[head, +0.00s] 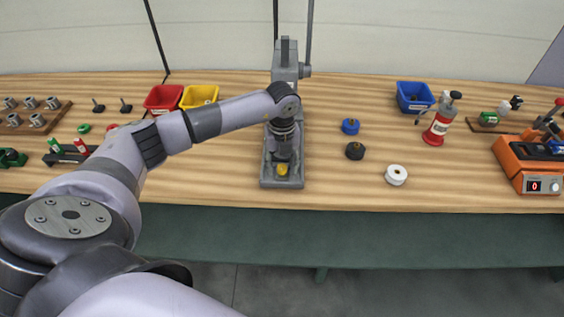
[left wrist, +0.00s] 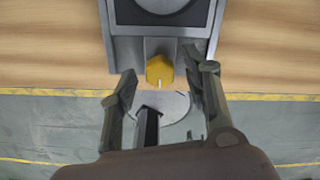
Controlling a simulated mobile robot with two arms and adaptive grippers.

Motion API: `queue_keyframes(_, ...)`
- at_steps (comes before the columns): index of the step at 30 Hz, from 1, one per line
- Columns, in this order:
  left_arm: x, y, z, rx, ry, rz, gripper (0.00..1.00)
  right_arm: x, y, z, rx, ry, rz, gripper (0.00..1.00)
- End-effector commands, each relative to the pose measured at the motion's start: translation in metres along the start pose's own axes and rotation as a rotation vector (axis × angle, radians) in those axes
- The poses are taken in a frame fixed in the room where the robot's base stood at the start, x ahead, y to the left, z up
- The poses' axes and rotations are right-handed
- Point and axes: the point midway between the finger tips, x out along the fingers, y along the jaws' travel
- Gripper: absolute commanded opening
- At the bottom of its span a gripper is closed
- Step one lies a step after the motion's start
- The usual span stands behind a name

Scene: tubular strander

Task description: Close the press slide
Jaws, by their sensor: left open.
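The grey press (head: 285,62) stands at the middle of the bench, its base (head: 268,180) near the front edge. A yellow knob (head: 282,170) sits at the front of the base; it also shows in the left wrist view (left wrist: 160,71). Behind the knob in that view is a grey framed part (left wrist: 124,48) with a dark round recess, seemingly the slide area; how far the slide stands out I cannot tell. My left gripper (head: 283,155) is open above the base front, its fingertips (left wrist: 168,72) on either side of the knob, with no clear contact. My right gripper is out of view.
Red (head: 163,99) and yellow (head: 199,96) bins stand left of the press, a blue bin (head: 414,97) to the right. Blue (head: 350,126), black (head: 355,151) and white (head: 396,174) round parts lie right of the press. An orange device (head: 530,160) stands far right.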

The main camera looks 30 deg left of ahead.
Motion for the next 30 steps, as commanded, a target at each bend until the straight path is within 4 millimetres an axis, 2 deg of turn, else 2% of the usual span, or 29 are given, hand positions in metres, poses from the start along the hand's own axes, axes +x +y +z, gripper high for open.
queue_keyframes(9, 0.0025, -0.0001, -0.0001, 0.0, 0.0, 0.0, 0.43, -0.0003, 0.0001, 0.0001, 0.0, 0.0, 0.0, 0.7)
queue_keyframes(27, 0.0019, -0.0001, 0.0, 0.0, 0.0, -0.001, 0.03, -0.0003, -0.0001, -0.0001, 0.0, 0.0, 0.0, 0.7)
queue_keyframes(30, 0.0018, -0.0001, 0.0, 0.0, 0.0, -0.001, 0.0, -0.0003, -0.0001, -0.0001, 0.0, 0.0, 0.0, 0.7)
